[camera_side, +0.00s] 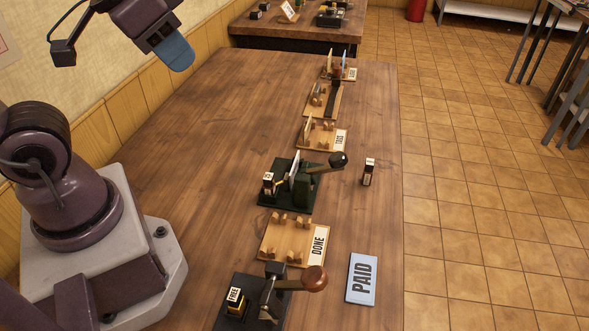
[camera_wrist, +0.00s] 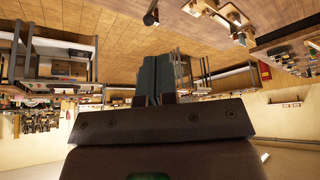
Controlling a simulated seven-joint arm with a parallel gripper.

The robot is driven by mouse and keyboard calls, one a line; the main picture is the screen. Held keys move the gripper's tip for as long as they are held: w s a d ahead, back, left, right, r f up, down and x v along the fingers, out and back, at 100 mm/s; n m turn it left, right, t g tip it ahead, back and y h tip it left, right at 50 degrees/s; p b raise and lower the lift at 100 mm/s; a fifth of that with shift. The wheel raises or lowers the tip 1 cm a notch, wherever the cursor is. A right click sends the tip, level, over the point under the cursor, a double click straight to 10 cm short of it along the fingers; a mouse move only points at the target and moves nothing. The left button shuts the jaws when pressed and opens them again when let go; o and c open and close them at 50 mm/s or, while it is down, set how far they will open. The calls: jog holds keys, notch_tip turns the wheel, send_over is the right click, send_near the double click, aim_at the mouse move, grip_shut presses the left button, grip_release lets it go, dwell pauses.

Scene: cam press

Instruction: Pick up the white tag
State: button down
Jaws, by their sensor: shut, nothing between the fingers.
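In the side view my gripper (camera_side: 176,54) is high at the upper left, above the table's wall-side edge and far from the objects. Its blue fingers are shut with nothing between them; the wrist view shows them side by side (camera_wrist: 153,80). A thin whitish plate (camera_side: 294,166) stands upright at the dark green press (camera_side: 303,205) mid-table. Other thin pale plates stand in the small wooden racks farther back (camera_side: 322,137). These are too small for me to tell for certain which one is the white tag.
A small dark stamp-like block (camera_side: 369,172) stands to the right. The table's left part is clear.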

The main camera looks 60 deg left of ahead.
jog(key=c, duration=1.2)
grip_release()
jog(key=shift+c, duration=0.2)
jog(key=n+g+y, duration=0.2)
jog(key=n+y, duration=0.1)
jog(key=n, duration=0.6)
send_over(294, 170)
notch_tip(294, 170, down, 20)
jog(key=f, duration=0.1)
jog(key=x, duration=0.6)
jog(key=shift+s+d+f, duration=0.15)
jog(key=shift+f, duration=0.4)
jog(key=shift+a+x, duration=0.15)
jog(key=shift+x, duration=1.15)
jog(key=shift+a+x, duration=0.2)
jog(key=shift+x, duration=1.05)
